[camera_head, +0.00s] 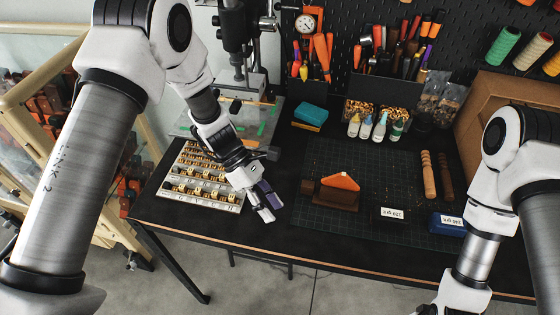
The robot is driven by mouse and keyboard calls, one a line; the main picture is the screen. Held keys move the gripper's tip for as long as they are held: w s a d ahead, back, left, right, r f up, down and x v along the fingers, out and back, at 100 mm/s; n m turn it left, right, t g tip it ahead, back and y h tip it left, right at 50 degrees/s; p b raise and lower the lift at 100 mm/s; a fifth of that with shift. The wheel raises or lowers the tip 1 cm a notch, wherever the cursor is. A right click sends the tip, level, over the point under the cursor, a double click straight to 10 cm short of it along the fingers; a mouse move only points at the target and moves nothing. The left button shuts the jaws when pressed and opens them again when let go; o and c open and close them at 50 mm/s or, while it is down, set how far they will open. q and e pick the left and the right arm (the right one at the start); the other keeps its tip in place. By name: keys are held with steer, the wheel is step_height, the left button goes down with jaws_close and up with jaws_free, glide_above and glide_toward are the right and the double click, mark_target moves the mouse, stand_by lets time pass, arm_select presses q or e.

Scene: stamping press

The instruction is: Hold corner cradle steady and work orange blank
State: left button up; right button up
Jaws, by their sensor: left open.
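An orange wedge-shaped blank (342,181) rests in a brown corner cradle (335,197) on the dark cutting mat. The blank's point faces up, and the cradle hides its lower part. My left gripper (266,207) is open and empty over the table's front part, to the left of the cradle and apart from it. My right arm comes in at the right; its gripper is cut off below the picture's bottom edge.
A tray of brass pieces (201,205) lies left of my left gripper, with a press (238,45) behind. A labelled dark block (392,214) and blue block (447,223) lie right of the cradle.

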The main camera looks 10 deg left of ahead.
mark_target(305, 183)
arm_select(q)
steer(key=w+d+r+t+y, duration=0.25)
steer(key=w+r+t, duration=0.2)
steer(key=w, duration=0.55)
steer(key=shift+h, duration=0.35)
steer(key=x, duration=0.8)
steer(key=shift+d, duration=0.1)
jaws_close()
steer(key=shift+o, duration=0.7)
jaws_free()
